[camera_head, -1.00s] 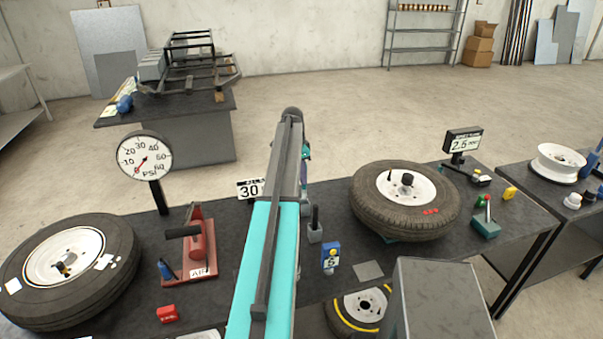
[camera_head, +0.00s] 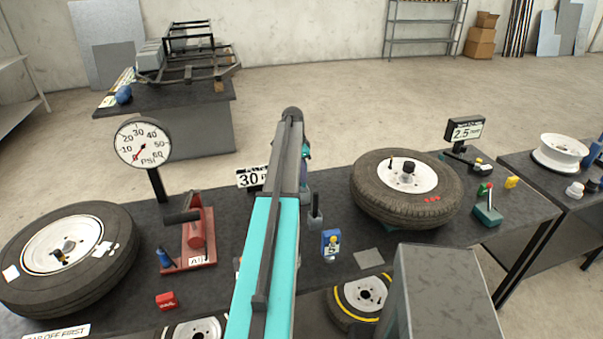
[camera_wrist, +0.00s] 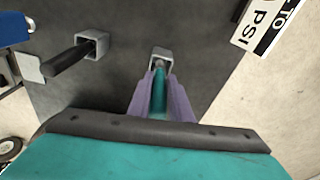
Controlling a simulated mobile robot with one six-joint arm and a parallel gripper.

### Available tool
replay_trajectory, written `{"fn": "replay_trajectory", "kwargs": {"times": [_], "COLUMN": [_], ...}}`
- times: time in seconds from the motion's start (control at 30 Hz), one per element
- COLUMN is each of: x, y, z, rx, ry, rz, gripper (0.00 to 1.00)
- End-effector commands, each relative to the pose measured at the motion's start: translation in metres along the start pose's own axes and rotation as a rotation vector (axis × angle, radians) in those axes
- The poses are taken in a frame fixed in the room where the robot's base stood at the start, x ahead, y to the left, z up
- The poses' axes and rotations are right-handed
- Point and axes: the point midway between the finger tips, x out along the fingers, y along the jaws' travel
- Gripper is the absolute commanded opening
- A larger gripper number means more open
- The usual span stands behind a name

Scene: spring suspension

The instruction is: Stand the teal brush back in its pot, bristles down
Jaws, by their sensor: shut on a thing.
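The teal brush (camera_wrist: 158,92) is between the purple fingers of my gripper (camera_wrist: 160,84) in the wrist view, and the fingers are shut on it. A small grey square pot (camera_wrist: 161,53) lies in line with the far end of the brush. I cannot tell whether that end is inside the pot or above it, and the bristles are not clearly seen. In the head view my arm hides the brush and this pot; only a sliver of the gripper (camera_head: 306,160) shows beside the arm.
A second grey pot holds a black-handled tool (camera_wrist: 66,62), also seen in the head view (camera_head: 315,212).

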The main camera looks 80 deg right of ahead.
Motion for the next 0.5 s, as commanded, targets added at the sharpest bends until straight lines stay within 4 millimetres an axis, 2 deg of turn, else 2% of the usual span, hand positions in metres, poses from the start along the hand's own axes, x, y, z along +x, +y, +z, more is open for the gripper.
{"fn": "replay_trajectory", "kwargs": {"times": [0.5], "x": [0.0065], "y": [0.0001], "z": [0.0007], "rx": [0.000], "ry": [0.000], "rz": [0.000], "gripper": [0.00]}}
